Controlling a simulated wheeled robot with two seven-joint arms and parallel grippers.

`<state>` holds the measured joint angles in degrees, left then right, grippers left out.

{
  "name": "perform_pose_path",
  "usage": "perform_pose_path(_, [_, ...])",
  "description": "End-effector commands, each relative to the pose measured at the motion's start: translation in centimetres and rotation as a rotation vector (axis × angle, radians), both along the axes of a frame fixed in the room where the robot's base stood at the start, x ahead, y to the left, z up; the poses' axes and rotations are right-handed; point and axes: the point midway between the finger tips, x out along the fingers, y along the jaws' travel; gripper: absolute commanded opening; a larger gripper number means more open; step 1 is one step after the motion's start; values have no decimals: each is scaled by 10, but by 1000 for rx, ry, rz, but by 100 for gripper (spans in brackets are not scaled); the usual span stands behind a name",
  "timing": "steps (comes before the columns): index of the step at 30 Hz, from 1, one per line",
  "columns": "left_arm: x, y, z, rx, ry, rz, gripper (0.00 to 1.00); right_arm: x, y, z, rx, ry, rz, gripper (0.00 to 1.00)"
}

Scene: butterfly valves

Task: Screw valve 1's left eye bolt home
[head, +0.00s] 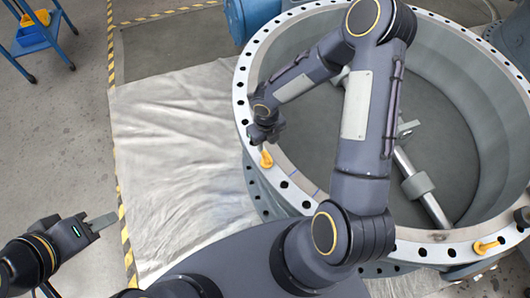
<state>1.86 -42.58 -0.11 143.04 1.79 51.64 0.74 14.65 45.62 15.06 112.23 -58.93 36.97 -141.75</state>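Valve 1 is the large grey ring body with a bolt-holed flange (243,92). Its left eye bolt (266,158), yellow, is at the left part of the flange; whether it is fully seated is too small to tell. A second yellow eye bolt (485,247) is at the flange's right front. My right gripper (264,139) points down over the flange, just above the left eye bolt in the picture. Its fingers are small and dark, and whether they touch the bolt is unclear. My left gripper (108,221) is away at the lower left, over the floor, with nothing visible in it.
The valve's shaft (418,185) crosses the ring's inside. A pale sheet (180,150) lies on the floor to its left, bordered by yellow-black tape (112,60). A blue cart (30,40) stands at upper left. A blue cylindrical part (248,15) is behind the ring.

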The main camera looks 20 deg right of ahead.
Motion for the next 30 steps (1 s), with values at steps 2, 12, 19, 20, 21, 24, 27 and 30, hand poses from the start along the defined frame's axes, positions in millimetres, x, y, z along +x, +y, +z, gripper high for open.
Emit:
perform_pose_path(2, [0, 0, 1, 0, 0, 0, 36, 0, 3, -8, 5, 5, 53, 34])
perform_pose_path(12, [0, 0, -2, 0, 0, 0, 36, 0, 5, -57, 7, 8, 74, 34])
perform_pose_path(19, [0, 0, -2, 0, 0, 0, 36, 0, 5, -81, 6, 6, 72, 34])
perform_pose_path(20, [0, 0, -2, 0, 0, 0, 36, 0, 5, -83, 6, 6, 71, 34])
perform_pose_path(21, [0, 0, -2, 0, 0, 0, 36, 1, 4, -84, 6, 5, 71, 34])
perform_pose_path(24, [0, 0, -2, 0, 0, 0, 36, 1, 4, -85, 5, 4, 70, 34])
perform_pose_path(27, [0, 0, -2, 0, 0, 0, 36, 1, 4, -85, 5, 4, 70, 34])
perform_pose_path(30, [0, 0, -2, 0, 0, 0, 36, 1, 4, -85, 5, 4, 70, 29])
